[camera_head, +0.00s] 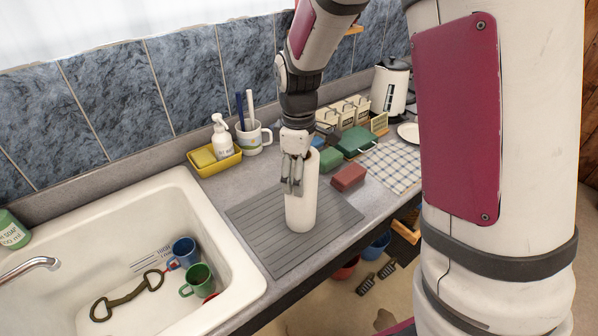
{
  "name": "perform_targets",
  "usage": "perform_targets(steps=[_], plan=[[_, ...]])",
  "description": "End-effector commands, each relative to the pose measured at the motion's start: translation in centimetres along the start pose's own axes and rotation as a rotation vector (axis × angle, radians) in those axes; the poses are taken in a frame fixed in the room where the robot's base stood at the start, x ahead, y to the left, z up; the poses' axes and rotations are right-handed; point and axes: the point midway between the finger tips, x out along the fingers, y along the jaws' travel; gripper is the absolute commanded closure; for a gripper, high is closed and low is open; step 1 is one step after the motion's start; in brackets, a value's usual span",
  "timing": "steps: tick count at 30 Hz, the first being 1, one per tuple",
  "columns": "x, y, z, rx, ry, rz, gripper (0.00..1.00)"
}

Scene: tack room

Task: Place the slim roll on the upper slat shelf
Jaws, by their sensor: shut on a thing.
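The slim roll (302,211) is a white upright cylinder over the grey ribbed mat (260,225) beside the sink. My gripper (293,188) points down and is shut on the roll's upper part. The roll's base is at the mat; I cannot tell whether it touches it. No slat shelf shows clearly. A small piece of wood (405,231) shows below the counter's front edge, and I cannot tell whether it belongs to a shelf.
The sink (215,268) at left holds mugs and a metal bit. A yellow caddy (216,165), a white mug (252,138), a red block (348,177), green boxes, a checked cloth (392,166) and a kettle (390,86) crowd the counter. Buckets and brushes lie below.

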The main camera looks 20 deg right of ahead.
Motion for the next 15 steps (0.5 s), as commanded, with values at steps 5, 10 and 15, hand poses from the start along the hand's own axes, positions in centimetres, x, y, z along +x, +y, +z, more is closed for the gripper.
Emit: perform_targets(steps=[5, 10, 15], plan=[[0.00, 0.03, -0.03, 0.000, 0.000, 0.000, 0.75], [0.20, 0.01, -0.03, 0.000, 0.000, 0.000, 0.18], [0.19, 0.01, -0.03, 0.000, 0.000, 0.000, 0.08]])
